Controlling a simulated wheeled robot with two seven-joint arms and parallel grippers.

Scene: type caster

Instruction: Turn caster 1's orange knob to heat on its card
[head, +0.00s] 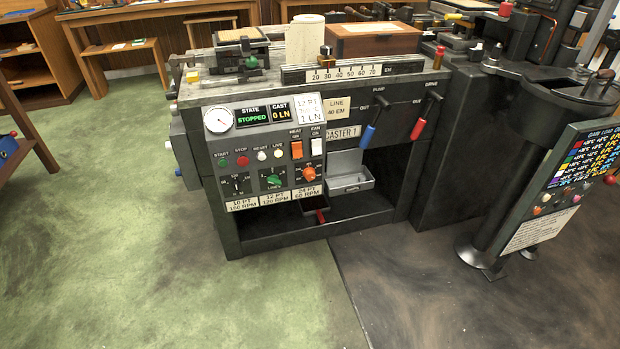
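Caster 1 is a dark machine (290,228) in the middle of the head view, with a grey control panel (222,155) on its front left. The orange knob (309,174) is at the panel's right side, low down, with a small scale around it. Its pointer setting is too small to read. A white card (306,107) at the panel's top right reads 12 PT, a middle line I cannot make out, and 1 LN. Neither of my grippers is in view.
Beside the knob are a green knob (273,181), an orange switch (296,150) and a white switch (316,145). The display (252,115) reads STOPPED. Blue (368,135) and red (418,128) levers project at right. A signboard stand (548,190) is far right. The floor (290,300) in front is clear.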

